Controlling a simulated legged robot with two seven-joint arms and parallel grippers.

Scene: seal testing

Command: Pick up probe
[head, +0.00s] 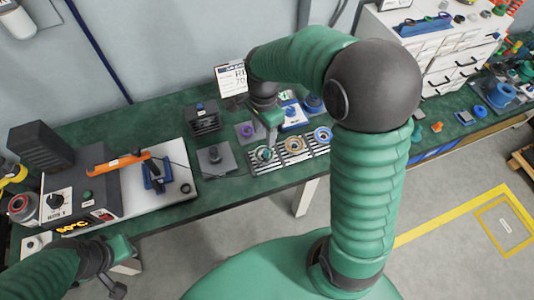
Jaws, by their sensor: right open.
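No part is plainly labelled as the probe. An orange stick-like tool (118,162), possibly the probe, lies across the left bench equipment, beside a blue clamp-like fixture (157,174) on a pale plate. My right gripper (268,138) points down over the bench, just above a striped rack of ring seals (293,145). It is open, with nothing clearly between its fingers, and is well to the right of the orange tool. My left gripper (117,268) is low at the left, in front of the bench edge and below the orange tool; its fingers are too unclear to judge.
A heater box (80,200) with a knob and lit display stands at the left. A dark block (40,146) stands behind it. A grey plate with a dark knob (216,158) lies mid-bench. A white drawer cabinet (440,55) is at the right. My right arm hides part of the bench.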

